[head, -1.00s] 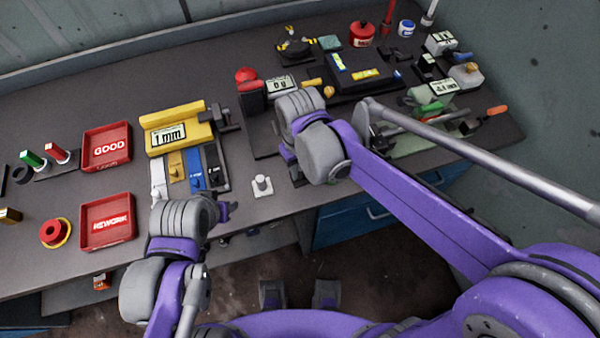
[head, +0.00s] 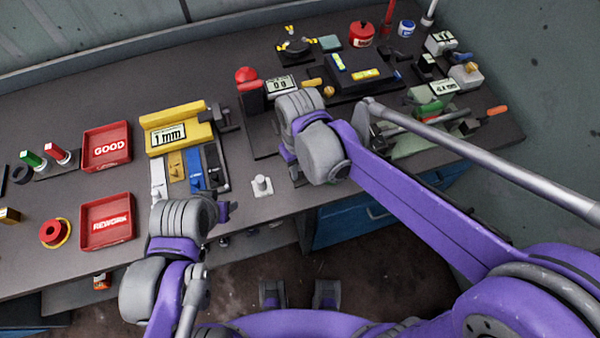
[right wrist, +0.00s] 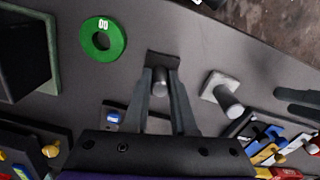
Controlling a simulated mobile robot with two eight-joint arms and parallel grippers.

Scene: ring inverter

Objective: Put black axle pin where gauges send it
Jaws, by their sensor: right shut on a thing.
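In the right wrist view, my right gripper (right wrist: 161,88) is shut on the black axle pin (right wrist: 163,60), which shows a dark square base and a grey round end between the fingers. In the head view my right wrist hides this pin. A pale pin (head: 261,186) with a square base stands on the bench; it also shows in the right wrist view (right wrist: 222,94). The yellow gauge (head: 172,125) reads 1 mm. A second display (head: 281,87) seems to read 0 g. My left gripper (head: 226,211) is near the bench's front edge, its jaws unclear.
A red GOOD tray (head: 107,148) and a red REWORK tray (head: 107,221) lie at the left, seemingly empty. Coloured blocks (head: 187,173) lie before the yellow gauge. A green ring (right wrist: 103,39) lies beside the held pin in the wrist view. Tools crowd the back right.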

